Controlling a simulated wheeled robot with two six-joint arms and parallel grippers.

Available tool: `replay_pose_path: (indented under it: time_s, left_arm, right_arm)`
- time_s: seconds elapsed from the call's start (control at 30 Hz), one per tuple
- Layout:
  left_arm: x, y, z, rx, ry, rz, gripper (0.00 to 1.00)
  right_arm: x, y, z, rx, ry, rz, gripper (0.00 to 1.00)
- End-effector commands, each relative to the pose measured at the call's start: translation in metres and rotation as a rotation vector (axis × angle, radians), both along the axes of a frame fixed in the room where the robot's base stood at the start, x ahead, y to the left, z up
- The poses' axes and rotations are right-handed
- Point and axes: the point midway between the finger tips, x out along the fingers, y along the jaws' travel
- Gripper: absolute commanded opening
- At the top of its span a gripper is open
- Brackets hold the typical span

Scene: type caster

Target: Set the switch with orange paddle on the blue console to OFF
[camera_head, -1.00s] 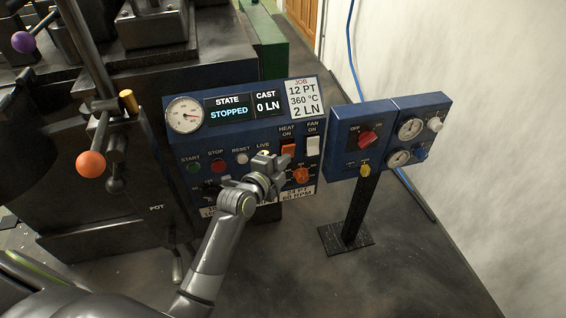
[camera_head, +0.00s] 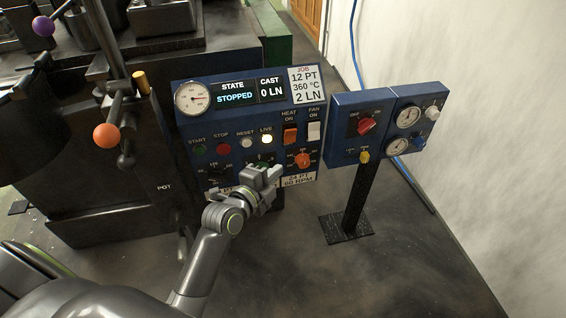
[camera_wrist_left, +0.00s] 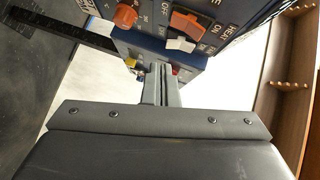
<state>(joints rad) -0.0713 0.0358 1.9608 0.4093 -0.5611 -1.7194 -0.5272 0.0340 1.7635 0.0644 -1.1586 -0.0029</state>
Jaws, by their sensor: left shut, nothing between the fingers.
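The switch with the orange paddle (camera_head: 290,134) is on the blue console (camera_head: 233,128), under the HEAT ON label. It also shows in the wrist view as an orange paddle (camera_wrist_left: 188,22) at the top, with a white part below it. I cannot tell for sure which way the paddle is tipped. My left gripper (camera_head: 271,174) is in front of the console's lower part, below and left of the paddle and apart from it. Its fingers (camera_wrist_left: 160,85) are together and empty in the wrist view. My right gripper is not in view.
A white-paddle FAN switch (camera_head: 314,131) is right of the orange one, and an orange knob (camera_head: 303,160) below it. Buttons lie to the left. A second blue panel (camera_head: 345,129) stands on a post at right. A dark machine with an orange-ball lever (camera_head: 106,136) is at left.

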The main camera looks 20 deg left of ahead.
Motion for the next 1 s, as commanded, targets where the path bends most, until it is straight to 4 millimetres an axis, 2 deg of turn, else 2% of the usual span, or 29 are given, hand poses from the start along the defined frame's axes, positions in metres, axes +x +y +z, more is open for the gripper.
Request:
replay_pose_path:
  time_s: [0.1, 0.23, 0.53, 0.83, 0.93, 1.0]
  left_arm:
    - [-0.017, 0.003, -0.001, 0.001, 0.001, 0.0, 0.0]
    - [-0.027, 0.005, -0.001, 0.001, 0.001, 0.0, 0.0]
    - [-0.03, 0.005, -0.001, 0.001, 0.0, 0.0, 0.0]
    - [-0.03, 0.005, -0.001, 0.0, 0.001, 0.0, 0.0]
    - [-0.033, 0.006, -0.009, -0.021, 0.029, 0.006, 0.0]
    - [-0.039, 0.008, -0.024, -0.066, 0.086, 0.022, 0.0]
  right_arm:
    - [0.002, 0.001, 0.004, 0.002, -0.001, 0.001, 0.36]
    - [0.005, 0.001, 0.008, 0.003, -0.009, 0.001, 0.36]
    - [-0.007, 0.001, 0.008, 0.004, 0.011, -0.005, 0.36]
    - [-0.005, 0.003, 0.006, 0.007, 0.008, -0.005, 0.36]
    - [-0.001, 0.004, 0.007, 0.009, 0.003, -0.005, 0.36]
    - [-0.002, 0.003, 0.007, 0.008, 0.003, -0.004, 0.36]
